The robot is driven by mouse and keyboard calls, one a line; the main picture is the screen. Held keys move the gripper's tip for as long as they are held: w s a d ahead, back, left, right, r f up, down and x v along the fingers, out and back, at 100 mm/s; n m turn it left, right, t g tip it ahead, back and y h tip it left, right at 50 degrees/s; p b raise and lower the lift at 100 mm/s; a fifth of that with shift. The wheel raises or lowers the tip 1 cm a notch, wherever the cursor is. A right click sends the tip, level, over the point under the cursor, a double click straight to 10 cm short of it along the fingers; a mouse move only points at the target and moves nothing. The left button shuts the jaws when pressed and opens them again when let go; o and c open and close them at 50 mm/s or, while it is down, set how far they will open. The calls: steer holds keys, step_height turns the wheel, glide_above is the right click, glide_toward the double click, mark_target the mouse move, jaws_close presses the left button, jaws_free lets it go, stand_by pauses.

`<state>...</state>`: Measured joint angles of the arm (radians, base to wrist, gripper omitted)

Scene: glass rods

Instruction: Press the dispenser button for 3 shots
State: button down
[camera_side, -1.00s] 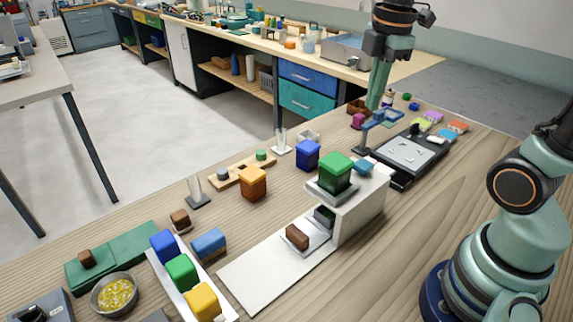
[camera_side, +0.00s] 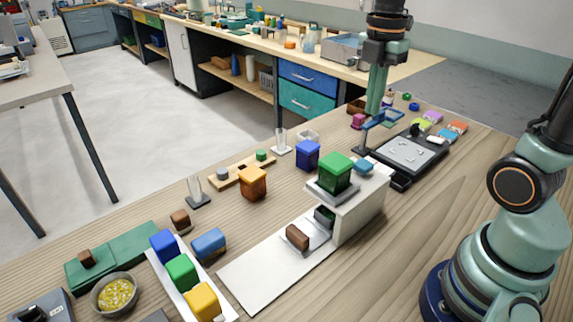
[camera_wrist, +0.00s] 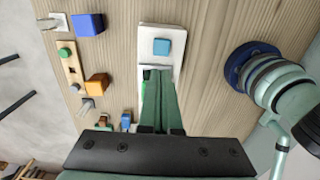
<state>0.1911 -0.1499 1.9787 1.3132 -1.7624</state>
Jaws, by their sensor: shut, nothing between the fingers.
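The dispenser (camera_side: 358,212) is a white box with a green block (camera_side: 336,172) on top. Its blue button (camera_side: 363,166) is on the top face, right of the green block; the button also shows uncovered in the wrist view (camera_wrist: 161,47). A brown block (camera_side: 297,237) sits on a small white plate at the dispenser's front. My gripper (camera_side: 373,112) is shut and empty, pointing down, above and apart from the button in the side view. In the wrist view its fingers (camera_wrist: 158,72) reach over the dispenser and hide most of the green block.
An orange container (camera_side: 253,183) and a blue container (camera_side: 307,155) stand left of the dispenser. A black-framed device (camera_side: 410,152) lies behind it at the right. A white tray (camera_side: 188,280) with coloured blocks is at front left. The table right of the dispenser is clear.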

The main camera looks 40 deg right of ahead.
mark_target(363, 164)
step_height(363, 164, down, 12)
steer(key=shift+f, duration=0.1)
stand_by(0.5)
steer(key=shift+s+f, duration=0.1)
steer(key=shift+f, duration=1.15)
step_height(363, 164, up, 15)
steer(key=shift+w, duration=0.25)
stand_by(2.4)
steer(key=s+a+m+t, duration=0.3)
steer(key=a+m+t, duration=0.2)
steer(key=m, duration=1.3)
steer(key=shift+s+a+f+t, duration=0.3)
steer(key=shift+a+f, duration=0.05)
steer(key=shift+a, duration=0.2)
